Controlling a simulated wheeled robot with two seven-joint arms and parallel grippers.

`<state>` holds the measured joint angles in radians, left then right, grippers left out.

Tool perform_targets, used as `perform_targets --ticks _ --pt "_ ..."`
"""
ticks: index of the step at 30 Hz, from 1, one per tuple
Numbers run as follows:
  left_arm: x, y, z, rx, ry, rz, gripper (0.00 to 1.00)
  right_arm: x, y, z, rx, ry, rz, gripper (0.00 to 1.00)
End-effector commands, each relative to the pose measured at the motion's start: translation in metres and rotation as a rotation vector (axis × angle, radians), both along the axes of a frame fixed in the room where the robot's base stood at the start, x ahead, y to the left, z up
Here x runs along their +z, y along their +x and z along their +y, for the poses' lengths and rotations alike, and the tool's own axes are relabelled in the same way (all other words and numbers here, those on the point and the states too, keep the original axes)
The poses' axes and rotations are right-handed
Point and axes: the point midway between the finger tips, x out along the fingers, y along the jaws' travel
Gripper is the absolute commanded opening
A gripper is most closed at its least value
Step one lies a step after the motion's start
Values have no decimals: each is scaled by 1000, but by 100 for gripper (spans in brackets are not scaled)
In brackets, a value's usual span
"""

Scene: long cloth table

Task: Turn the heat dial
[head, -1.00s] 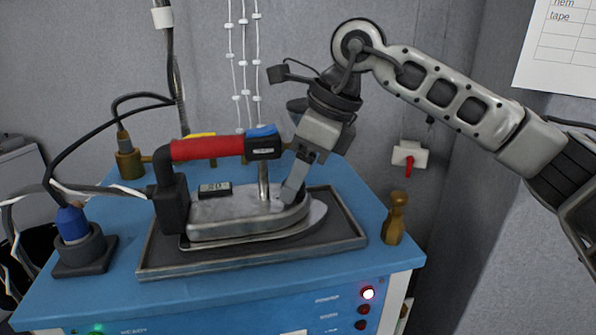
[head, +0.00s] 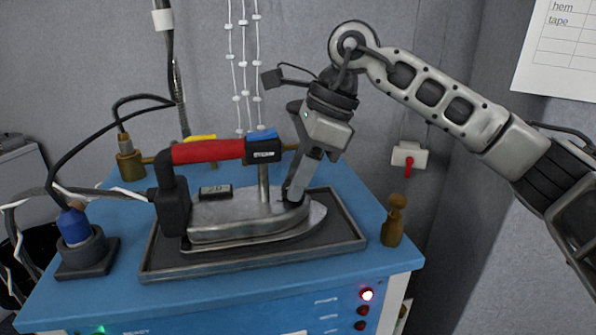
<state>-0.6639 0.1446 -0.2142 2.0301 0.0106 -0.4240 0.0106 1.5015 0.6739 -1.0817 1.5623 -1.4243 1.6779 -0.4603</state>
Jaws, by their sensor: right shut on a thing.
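The iron (head: 235,222) has a red handle (head: 207,151) and a grey metal sole, and it lies on a dark tray on the blue table. My right gripper (head: 294,192) reaches down from the upper right, its fingertips at the top of the iron near the front. It is shut on the heat dial there, which the fingers mostly hide, so its setting cannot be read. A small dark display (head: 215,192) sits on the iron's top under the handle. My left gripper is not in view.
The dark tray (head: 352,236) surrounds the iron. A brown wooden peg (head: 393,222) stands to its right. A blue plug in a black holder (head: 85,262) and a brass fitting (head: 130,162) stand on the left with cables. The wall carries a red-handled valve (head: 408,163).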

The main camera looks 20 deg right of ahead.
Motion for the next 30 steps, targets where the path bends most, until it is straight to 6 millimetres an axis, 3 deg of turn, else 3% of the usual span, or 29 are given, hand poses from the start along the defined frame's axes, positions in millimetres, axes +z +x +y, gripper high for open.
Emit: perform_targets --ticks 30 --pt "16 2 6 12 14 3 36 2 6 2 885 1 -2 8"
